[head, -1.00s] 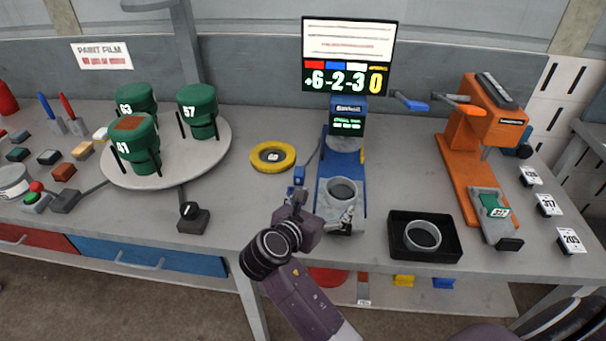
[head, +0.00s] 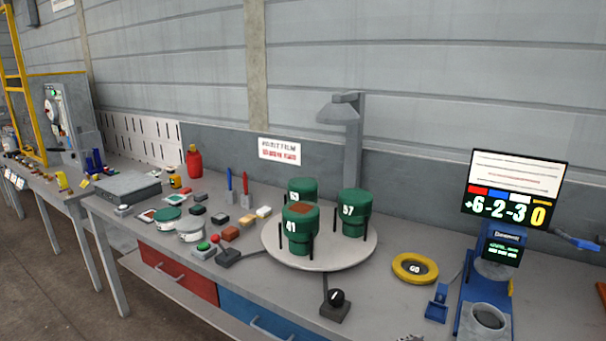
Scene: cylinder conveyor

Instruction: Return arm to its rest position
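Only a small grey metal piece, which looks like the fingertips of my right gripper (head: 410,338), shows at the bottom edge of the head view. It lies left of the blue press-like station (head: 469,318) with its grey ring-shaped seat. The rest of that arm is below the frame, so I cannot see whether the gripper is open or holds anything. My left gripper is out of view.
A round grey turntable (head: 335,262) carries green cylinders marked 41, 57 and one partly hidden. A yellow GO ring (head: 415,268), a black knob box (head: 335,306) and a blue paddle (head: 437,305) lie near the front. A display (head: 515,190) reads +6-2-3 0.

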